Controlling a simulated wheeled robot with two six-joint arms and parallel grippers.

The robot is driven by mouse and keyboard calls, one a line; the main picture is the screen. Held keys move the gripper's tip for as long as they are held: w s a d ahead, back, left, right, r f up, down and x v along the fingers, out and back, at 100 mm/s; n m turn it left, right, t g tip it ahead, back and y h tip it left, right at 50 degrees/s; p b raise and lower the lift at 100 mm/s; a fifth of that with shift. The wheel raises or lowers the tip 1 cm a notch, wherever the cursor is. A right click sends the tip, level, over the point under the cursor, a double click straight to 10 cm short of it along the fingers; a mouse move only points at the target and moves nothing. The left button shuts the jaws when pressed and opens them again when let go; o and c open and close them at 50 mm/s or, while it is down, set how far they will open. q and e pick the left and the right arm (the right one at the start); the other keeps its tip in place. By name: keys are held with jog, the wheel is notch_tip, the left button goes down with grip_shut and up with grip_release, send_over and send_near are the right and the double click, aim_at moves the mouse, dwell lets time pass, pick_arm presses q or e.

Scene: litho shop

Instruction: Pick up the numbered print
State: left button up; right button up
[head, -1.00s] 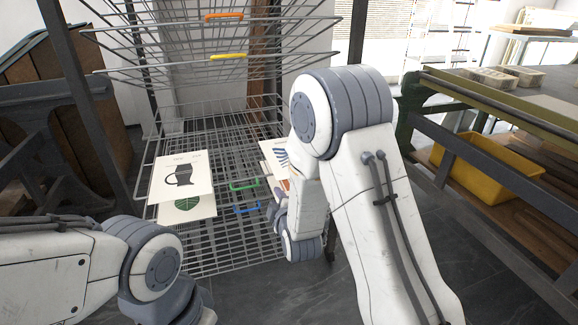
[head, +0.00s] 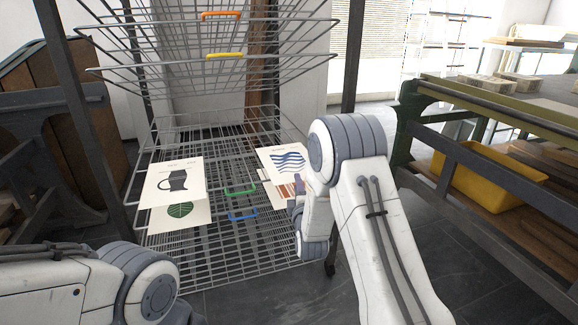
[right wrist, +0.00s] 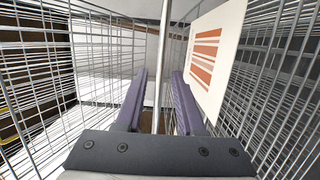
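Several prints lie on wire shelves of the drying rack. A jug print (head: 160,200) overlaps a green leaf print (head: 180,212) on the left. A blue wave print (head: 287,161) lies on the right, partly over an orange-striped print (head: 283,190). I cannot read a number on any print. My right gripper (right wrist: 159,76) is open and empty, at the right front of the rack beside the striped print (right wrist: 215,50). A metal rod (right wrist: 163,60) shows between its fingers; I cannot tell its depth. My left arm is at lower left, its gripper not visible.
The wire rack (head: 215,256) has raised upper shelves with orange (head: 221,15) and yellow (head: 225,56) handles. Green (head: 240,190) and blue (head: 243,215) handles are on lower shelves. A bench with a yellow bin (head: 480,185) stands at right. Floor is clear in front.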

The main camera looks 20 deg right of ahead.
jog(key=shift+w+d, duration=0.15)
jog(key=shift+w, duration=0.55)
jog(key=shift+w+d, duration=0.1)
jog(key=shift+w, duration=0.55)
grip_shut()
dwell(0.3)
